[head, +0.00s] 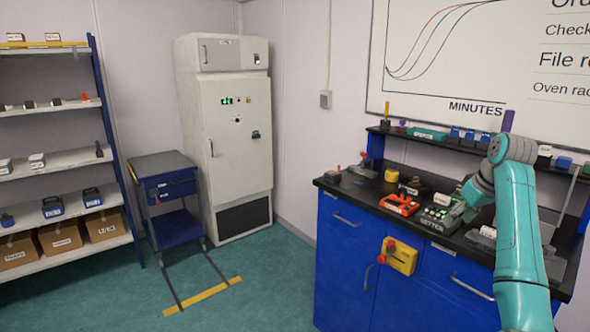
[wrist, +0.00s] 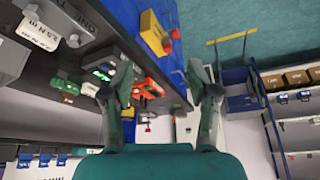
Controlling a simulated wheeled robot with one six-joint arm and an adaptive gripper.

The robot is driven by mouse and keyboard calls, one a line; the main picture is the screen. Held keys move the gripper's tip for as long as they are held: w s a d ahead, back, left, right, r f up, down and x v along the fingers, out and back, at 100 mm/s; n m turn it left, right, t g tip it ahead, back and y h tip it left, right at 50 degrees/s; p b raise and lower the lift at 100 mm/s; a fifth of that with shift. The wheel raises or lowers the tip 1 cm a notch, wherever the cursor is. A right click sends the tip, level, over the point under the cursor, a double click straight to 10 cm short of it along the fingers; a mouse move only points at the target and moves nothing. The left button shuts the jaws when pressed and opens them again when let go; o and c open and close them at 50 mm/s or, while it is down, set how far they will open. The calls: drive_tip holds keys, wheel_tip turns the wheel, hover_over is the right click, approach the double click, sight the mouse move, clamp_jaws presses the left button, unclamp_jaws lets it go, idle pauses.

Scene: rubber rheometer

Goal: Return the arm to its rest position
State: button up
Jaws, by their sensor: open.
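My arm (head: 517,240), teal with grey joints, rises at the right of the head view and bends over the blue bench. My gripper (wrist: 160,92) is open, with its two dark fingers spread wide and nothing between them in the wrist view. In the head view its end (head: 462,209) is low beside a grey device marked SETTER (head: 436,219) and partly hidden by the arm. In the wrist view this device, with a lit green display (wrist: 103,72), lies near the left finger; I cannot tell whether they touch.
The dark bench top (head: 352,189) holds an orange-red tool (head: 400,204) and several small devices. A narrow shelf (head: 420,140) with small items runs behind it. A yellow box (head: 402,257) is on the bench front. A blue cart (head: 165,190), white cabinet (head: 236,140) and open floor lie left.

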drive_tip(key=s+a+f+t, duration=0.1)
drive_tip(key=a+f, duration=0.2)
drive_tip(key=f, duration=0.7)
drive_tip(key=s+a+f+m, duration=0.1)
drive_tip(key=s+a+f, duration=0.1)
drive_tip(key=f, duration=0.7)
drive_tip(key=s+a+f+t, duration=0.1)
drive_tip(key=a+f, duration=0.2)
drive_tip(key=f, duration=0.7)
drive_tip(key=s+a+f+m+t+h, duration=0.1)
drive_tip(key=s+a+f, duration=0.3)
drive_tip(key=s+f, duration=0.45)
drive_tip(key=s+a+f+m+t+h, duration=0.15)
drive_tip(key=s+a+f, duration=0.25)
drive_tip(key=s+f, duration=0.45)
drive_tip(key=s+a+r+t, duration=0.1)
drive_tip(key=s+a, duration=0.2)
drive_tip(key=s, duration=1)
drive_tip(key=s+a+r+t, duration=0.1)
drive_tip(key=s+a+t, duration=0.15)
drive_tip(key=s, duration=0.95)
drive_tip(key=s+a+r+t+y, duration=0.1)
drive_tip(key=s+a+r+t, duration=0.1)
drive_tip(key=s+r, duration=1.6)
drive_tip(key=shift+s+a, duration=0.5)
drive_tip(key=shift+a, duration=0.1)
